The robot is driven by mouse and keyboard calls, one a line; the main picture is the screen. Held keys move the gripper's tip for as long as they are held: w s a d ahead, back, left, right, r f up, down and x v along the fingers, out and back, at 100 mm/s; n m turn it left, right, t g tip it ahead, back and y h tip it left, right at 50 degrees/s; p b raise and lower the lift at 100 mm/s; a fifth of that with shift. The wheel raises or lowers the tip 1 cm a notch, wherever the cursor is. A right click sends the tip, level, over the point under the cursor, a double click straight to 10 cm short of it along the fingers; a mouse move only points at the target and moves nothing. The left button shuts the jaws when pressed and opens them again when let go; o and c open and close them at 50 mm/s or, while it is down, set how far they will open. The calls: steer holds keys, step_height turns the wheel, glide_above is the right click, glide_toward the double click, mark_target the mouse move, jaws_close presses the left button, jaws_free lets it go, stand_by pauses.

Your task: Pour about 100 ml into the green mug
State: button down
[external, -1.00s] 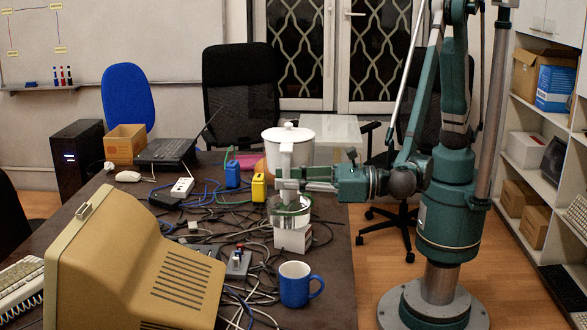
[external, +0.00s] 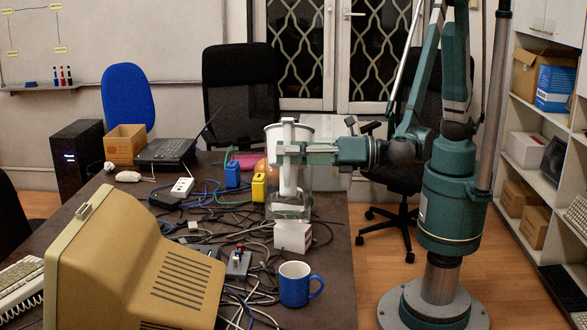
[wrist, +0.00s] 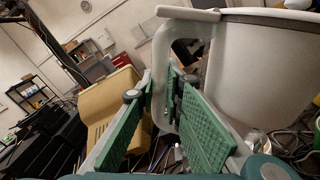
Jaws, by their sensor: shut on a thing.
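A white pitcher with a thick handle shows large in the wrist view (wrist: 265,75); it also shows in the external view (external: 306,128). My gripper (external: 288,152) is shut on the pitcher's handle (wrist: 165,65), with its green pads either side of it in the wrist view. The pitcher is held up above the table. A clear vessel (external: 290,212) shows below it, above a white block (external: 293,237); whether it is part of the pitcher or a separate glass I cannot tell. I can make out no green mug. A blue mug (external: 297,284) stands upright near the table's front right.
A beige monitor (external: 135,265) fills the front left. The dark table's right edge (external: 345,270) has some bare room.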

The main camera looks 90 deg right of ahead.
mark_target(274, 147)
steer(key=shift+d+r+m, duration=0.35)
steer(key=shift+d+m, duration=0.05)
steer(key=shift+d, duration=0.15)
steer(key=shift+d+r+m+p, duration=0.1)
steer(key=shift+d+m+p, duration=0.35)
steer(key=shift+d+m, duration=0.35)
steer(key=shift+d+f+m+b, duration=0.35)
steer(key=shift+d+f+m, duration=0.5)
steer(key=shift+f+m, duration=0.05)
steer(key=shift+w+d+f+m, duration=0.1)
steer(key=shift+d+f+m, duration=0.1)
steer(key=shift+d+m, duration=1.15)
steer(key=shift+d+f+m, duration=0.2)
steer(key=shift+d+m, duration=0.15)
steer(key=shift+d, duration=0.6)
steer(key=shift+d, duration=0.15)
steer(key=shift+d, duration=0.15)
steer(key=shift+r+m, duration=0.1)
steer(key=shift+m, duration=0.2)
